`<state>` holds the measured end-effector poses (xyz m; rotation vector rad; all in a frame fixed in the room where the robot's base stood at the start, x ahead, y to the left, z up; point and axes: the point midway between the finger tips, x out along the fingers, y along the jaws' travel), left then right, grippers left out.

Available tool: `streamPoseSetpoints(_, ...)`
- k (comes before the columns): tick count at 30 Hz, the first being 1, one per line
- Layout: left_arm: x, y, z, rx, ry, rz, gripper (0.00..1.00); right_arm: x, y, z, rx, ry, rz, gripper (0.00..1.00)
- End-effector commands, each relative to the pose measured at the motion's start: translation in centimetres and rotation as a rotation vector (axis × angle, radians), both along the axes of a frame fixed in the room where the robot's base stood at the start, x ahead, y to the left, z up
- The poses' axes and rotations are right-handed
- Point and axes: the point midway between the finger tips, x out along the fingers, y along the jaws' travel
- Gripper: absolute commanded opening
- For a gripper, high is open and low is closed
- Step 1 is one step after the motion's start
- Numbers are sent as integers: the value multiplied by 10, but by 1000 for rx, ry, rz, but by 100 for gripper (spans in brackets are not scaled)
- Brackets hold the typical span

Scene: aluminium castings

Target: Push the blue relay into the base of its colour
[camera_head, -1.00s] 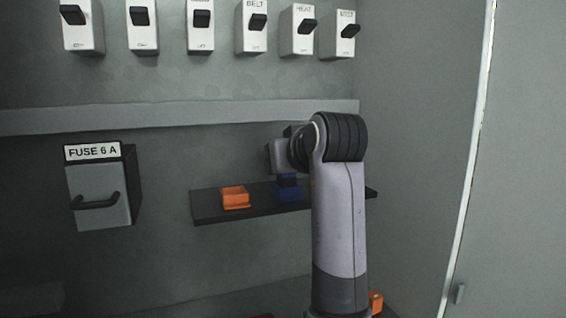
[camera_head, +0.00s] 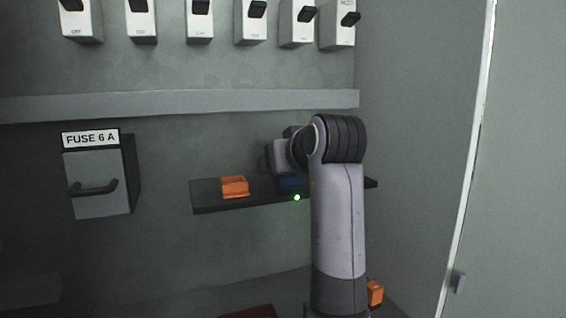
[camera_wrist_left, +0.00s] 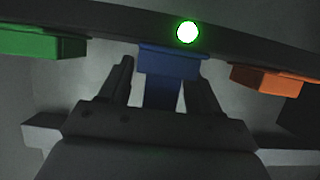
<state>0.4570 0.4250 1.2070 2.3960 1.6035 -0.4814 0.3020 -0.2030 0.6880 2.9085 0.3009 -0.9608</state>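The blue relay (camera_wrist_left: 160,92) stands in the blue base (camera_wrist_left: 170,60) in the left wrist view, with no gap visible between them. A green light (camera_wrist_left: 187,32) glows on the shelf edge by this base; it also shows in the head view (camera_head: 297,197). My left gripper (camera_wrist_left: 162,75) has one finger on each side of the relay, with a gap visible at least on the left side, so it looks open around it. In the head view my arm hides part of the blue base (camera_head: 290,183). My right gripper is not in view.
The shelf (camera_head: 212,201) also carries an orange base (camera_head: 235,187); a green base (camera_wrist_left: 40,42) shows in the wrist view. An orange piece (camera_head: 375,293) lies low behind my arm. A fuse box (camera_head: 97,183) hangs at left, with several switches (camera_head: 250,25) above.

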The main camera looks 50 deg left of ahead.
Motion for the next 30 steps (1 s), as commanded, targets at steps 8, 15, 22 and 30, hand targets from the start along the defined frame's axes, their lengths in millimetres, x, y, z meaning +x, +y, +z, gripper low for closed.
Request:
streamPoseSetpoints(8,-2,-6,3,2,-2,-3,63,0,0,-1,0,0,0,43)
streamPoseSetpoints(15,-16,-39,18,0,-3,-4,63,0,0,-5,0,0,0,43)
streamPoseSetpoints(22,-25,-59,27,0,-2,-1,63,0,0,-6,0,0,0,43)
streamPoseSetpoints(30,-26,-61,28,1,-1,0,63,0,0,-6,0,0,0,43)
